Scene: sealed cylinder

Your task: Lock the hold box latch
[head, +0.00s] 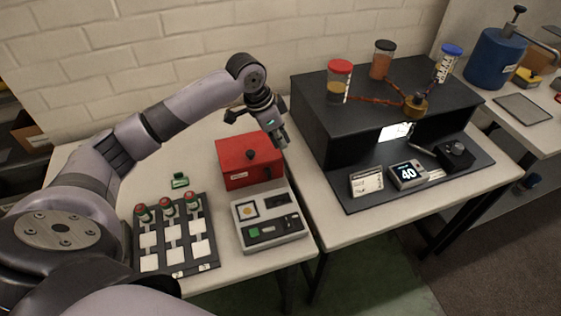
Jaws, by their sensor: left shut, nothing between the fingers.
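The red box (252,172), which looks like the hold box, stands on the left table with its lid down. A small dark knob shows on it, and a pale label is on its front. I cannot make out the latch or its position. My left gripper (281,141) is shut and empty. It points down just above and beside the box's right back corner; I cannot tell whether it touches the box. My right gripper is out of view.
A grey device with a green switch (268,232) sits in front of the box. A dark rack (178,268) with several red-capped vials is at left. A black shelf unit (318,118) with jars stands close on the right. A small green item (180,181) lies behind the rack.

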